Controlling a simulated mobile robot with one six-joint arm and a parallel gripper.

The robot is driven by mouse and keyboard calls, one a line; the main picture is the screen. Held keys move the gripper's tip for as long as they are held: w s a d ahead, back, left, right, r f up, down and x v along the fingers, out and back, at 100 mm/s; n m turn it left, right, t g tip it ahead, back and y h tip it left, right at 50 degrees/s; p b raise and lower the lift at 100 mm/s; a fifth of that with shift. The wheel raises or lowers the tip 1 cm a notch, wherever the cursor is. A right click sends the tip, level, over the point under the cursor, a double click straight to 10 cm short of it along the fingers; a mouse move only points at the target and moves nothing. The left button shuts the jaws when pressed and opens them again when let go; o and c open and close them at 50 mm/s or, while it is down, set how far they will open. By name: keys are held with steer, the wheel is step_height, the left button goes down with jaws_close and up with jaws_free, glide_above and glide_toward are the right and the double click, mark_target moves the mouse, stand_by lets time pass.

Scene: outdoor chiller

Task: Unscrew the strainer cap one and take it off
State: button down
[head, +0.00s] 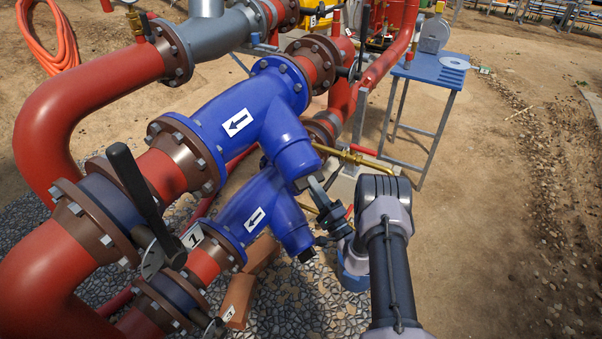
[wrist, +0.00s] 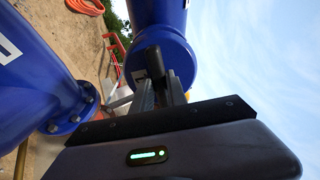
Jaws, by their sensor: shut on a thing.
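Two blue Y-strainers sit in the red pipework, a large upper one (head: 245,108) and a smaller lower one (head: 262,205). The upper strainer's angled branch points down to the right, with its cap (head: 304,181) at the end. In the wrist view a blue round end (wrist: 160,52) fills the top middle, with a dark stub (wrist: 154,63) sticking out of it. My gripper (head: 316,189) is at the upper strainer's cap. In the wrist view my gripper (wrist: 160,88) is shut on the stub, fingers on either side. The fingers hide part of the stub.
The lower strainer's branch end (head: 299,243) is close below my gripper. A brass pipe (head: 345,155) runs just behind. A blue table (head: 430,70) stands at the back right. A black valve lever (head: 140,190) rises at left. Open dirt lies to the right.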

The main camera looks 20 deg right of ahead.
steer(key=n, duration=0.2)
steer(key=shift+n, duration=0.4)
steer(key=c, duration=1.3)
jaws_free()
steer(key=shift+o, duration=0.7)
